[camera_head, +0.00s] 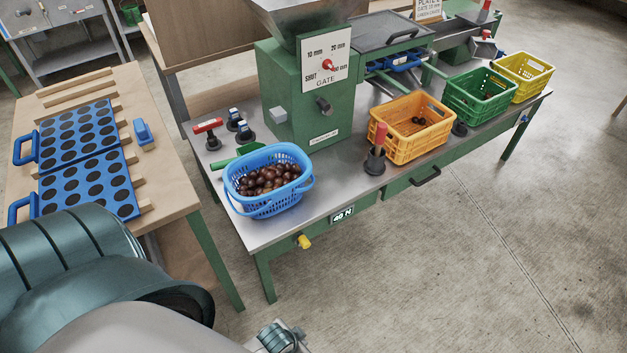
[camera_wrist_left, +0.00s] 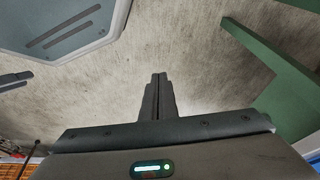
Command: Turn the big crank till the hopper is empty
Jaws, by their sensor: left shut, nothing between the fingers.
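The metal hopper (camera_head: 303,12) sits on the green gate housing (camera_head: 287,92) and is cut off by the top edge of the head view; its contents are hidden. The gate plate (camera_head: 340,66) carries a red knob whose setting I cannot read surely. A red upright handle on a dark base (camera_head: 374,160) stands at the table's front. Another red handle (camera_head: 484,12) shows at the machine's far end. I cannot tell which is the big crank. My left gripper (camera_wrist_left: 158,82) is shut and empty over the floor, apart from the machine. My right gripper is out of view.
A blue basket (camera_head: 258,205) of chestnuts stands on the steel table. An orange crate (camera_head: 400,148) holds a few chestnuts; green (camera_head: 478,112) and yellow (camera_head: 530,72) crates stand beyond it. A wooden table (camera_head: 170,185) with blue hole plates is left. Floor in front is clear.

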